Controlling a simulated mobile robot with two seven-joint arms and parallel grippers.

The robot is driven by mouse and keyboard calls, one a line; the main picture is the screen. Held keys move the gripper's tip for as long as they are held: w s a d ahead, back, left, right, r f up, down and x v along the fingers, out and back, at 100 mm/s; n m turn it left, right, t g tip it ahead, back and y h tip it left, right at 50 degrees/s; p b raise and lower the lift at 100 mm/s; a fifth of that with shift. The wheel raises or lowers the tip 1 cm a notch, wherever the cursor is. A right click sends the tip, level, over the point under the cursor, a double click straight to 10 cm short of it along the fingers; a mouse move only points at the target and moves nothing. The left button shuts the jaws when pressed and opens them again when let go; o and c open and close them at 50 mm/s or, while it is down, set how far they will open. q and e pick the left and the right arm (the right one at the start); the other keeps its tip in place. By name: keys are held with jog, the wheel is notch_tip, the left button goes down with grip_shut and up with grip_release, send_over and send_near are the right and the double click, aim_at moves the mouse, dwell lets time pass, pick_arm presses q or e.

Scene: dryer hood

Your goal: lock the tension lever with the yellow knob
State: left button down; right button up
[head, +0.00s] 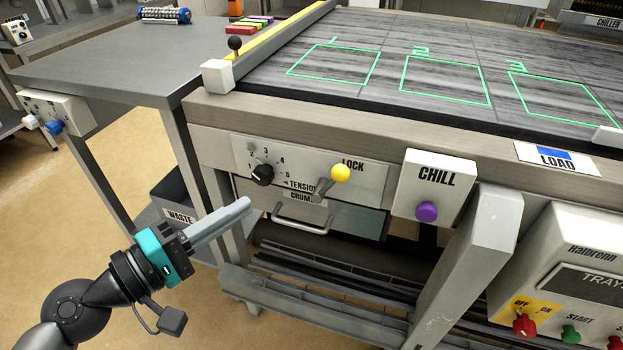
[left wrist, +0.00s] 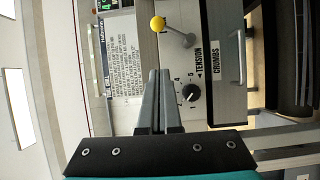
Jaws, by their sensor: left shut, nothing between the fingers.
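The tension lever is a short grey rod with a yellow knob (head: 340,173) on the front panel (head: 225,147) of the machine, near the word LOCK. In the head view it slants up to the right from its pivot. The left wrist view also shows the yellow knob (left wrist: 157,23), beyond my fingertips. My left gripper (head: 248,203) is shut and empty, below and left of the lever, apart from it. Its closed fingers also show in the left wrist view (left wrist: 158,72). My right gripper is not in view.
A black tension dial (head: 262,175) sits left of the lever. Below are the crumbs drawer handle (head: 300,222) and, to the right, the CHILL box (head: 436,185) with a purple knob. A waste bin (head: 180,205) stands at the left. The slanted machine leg (head: 465,270) is farther right.

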pick_arm(q)
jog(key=w, duration=0.1)
jog(key=p, duration=0.3)
send_near(331, 181)
jog(key=shift+w+d+r, duration=0.9)
jog(key=shift+w+d, duration=1.05)
jog(key=shift+w, duration=0.65)
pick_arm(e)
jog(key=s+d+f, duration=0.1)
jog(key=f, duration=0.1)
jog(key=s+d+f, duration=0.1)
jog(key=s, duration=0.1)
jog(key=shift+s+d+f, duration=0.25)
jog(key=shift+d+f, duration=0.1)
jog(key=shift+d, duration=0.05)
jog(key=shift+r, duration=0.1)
